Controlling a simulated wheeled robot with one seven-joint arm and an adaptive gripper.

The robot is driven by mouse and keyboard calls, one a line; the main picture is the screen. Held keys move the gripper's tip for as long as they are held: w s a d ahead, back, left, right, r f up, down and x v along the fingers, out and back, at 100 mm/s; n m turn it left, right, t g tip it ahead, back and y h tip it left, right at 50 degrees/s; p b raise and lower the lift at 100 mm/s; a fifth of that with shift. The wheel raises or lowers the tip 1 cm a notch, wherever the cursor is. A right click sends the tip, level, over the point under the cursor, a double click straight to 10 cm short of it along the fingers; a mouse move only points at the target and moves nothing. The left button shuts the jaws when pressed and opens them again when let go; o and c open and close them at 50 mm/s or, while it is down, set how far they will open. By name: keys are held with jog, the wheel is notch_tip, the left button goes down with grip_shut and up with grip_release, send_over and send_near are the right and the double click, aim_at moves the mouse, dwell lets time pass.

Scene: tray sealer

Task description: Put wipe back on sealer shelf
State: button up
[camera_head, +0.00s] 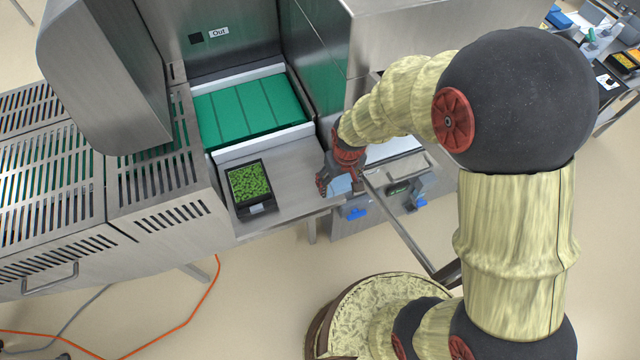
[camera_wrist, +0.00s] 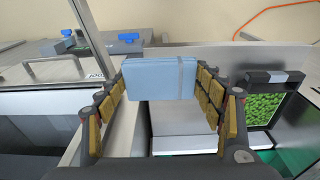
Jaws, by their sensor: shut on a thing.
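The wipe (camera_wrist: 160,80) is a light blue folded cloth with a band near one end. My gripper (camera_head: 339,186) is shut on it, with one finger on each side of it in the wrist view. The wipe also shows in the head view (camera_head: 341,184), partly hidden by the fingers. My gripper is over the right end of the steel outfeed surface (camera_head: 295,180) of the sealer. I cannot tell for sure which surface is the shelf, or whether the wipe touches anything below.
A black tray of green peas (camera_head: 249,186) lies left of my gripper, below the green conveyor belt (camera_head: 250,108). A steel housing stands behind. Blue-handled parts (camera_head: 354,212) and a steel bar (camera_head: 405,230) are close by at the right. The steel between tray and gripper is clear.

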jog(key=w+a+f, duration=0.1)
jog(key=f, duration=0.1)
jog(key=w+a+f, duration=0.1)
jog(key=a+f, duration=0.1)
jog(key=w+a+f, duration=0.1)
jog(key=w+f, duration=0.1)
jog(key=shift+a+f, duration=0.2)
jog(key=shift+a, duration=0.2)
jog(key=shift+w+a+f, duration=0.1)
jog(key=shift+f, duration=1.5)
jog(key=shift+f, duration=0.1)
jog(key=o, duration=1.1)
jog(key=shift+b, duration=0.3)
jog(key=shift+o, duration=0.2)
